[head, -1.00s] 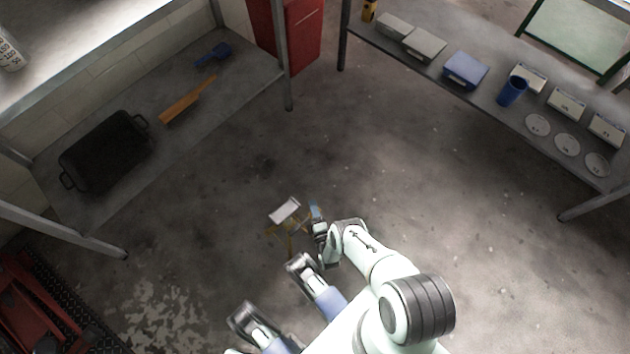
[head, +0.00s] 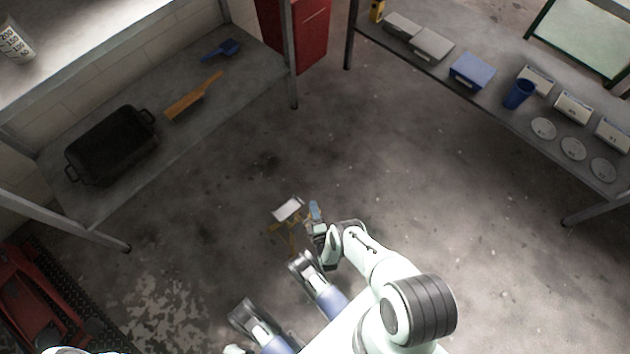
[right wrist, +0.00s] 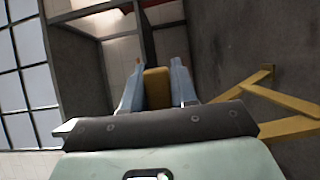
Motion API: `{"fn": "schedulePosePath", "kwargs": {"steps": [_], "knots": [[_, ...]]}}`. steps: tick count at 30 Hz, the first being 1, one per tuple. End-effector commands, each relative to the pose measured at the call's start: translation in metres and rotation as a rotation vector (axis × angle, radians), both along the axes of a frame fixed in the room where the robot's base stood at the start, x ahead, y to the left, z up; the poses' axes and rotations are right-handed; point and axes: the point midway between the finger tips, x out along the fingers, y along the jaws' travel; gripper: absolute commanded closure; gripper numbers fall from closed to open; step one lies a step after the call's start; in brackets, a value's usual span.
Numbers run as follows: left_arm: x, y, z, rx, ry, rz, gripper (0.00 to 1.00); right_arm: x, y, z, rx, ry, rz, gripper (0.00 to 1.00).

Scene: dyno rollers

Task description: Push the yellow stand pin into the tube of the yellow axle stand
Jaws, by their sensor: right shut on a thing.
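The yellow axle stand (head: 292,240) stands on the floor near the middle of the head view, with a pale top plate (head: 288,209) and thin yellow legs. My right gripper (head: 315,210) is just right of the stand, low near the floor. In the right wrist view its two pale blue fingers (right wrist: 157,80) are shut on a yellow block-like piece, the yellow stand pin (right wrist: 157,90). Yellow stand legs (right wrist: 275,103) show right of the fingers there. The tube opening and the far end of the pin are hidden. My left gripper is not in view.
A shelf at left holds a black pan (head: 112,145), an orange-brown brush (head: 194,97) and a blue scoop (head: 222,49). A bench (head: 490,105) at right carries boxes, discs and a blue cup (head: 518,94).

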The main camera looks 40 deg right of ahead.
Motion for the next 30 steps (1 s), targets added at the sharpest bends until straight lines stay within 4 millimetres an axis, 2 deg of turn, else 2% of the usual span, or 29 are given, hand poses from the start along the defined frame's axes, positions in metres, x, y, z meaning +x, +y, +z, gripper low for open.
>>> {"fn": "schedulePosePath", "kwargs": {"steps": [11,30], "knots": [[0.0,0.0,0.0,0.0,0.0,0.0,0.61,0.0,0.001,0.0,0.0,0.0,0.0,1.0],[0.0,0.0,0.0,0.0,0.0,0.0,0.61,0.0,0.015,0.0,0.0,0.0,0.0,1.0]]}}
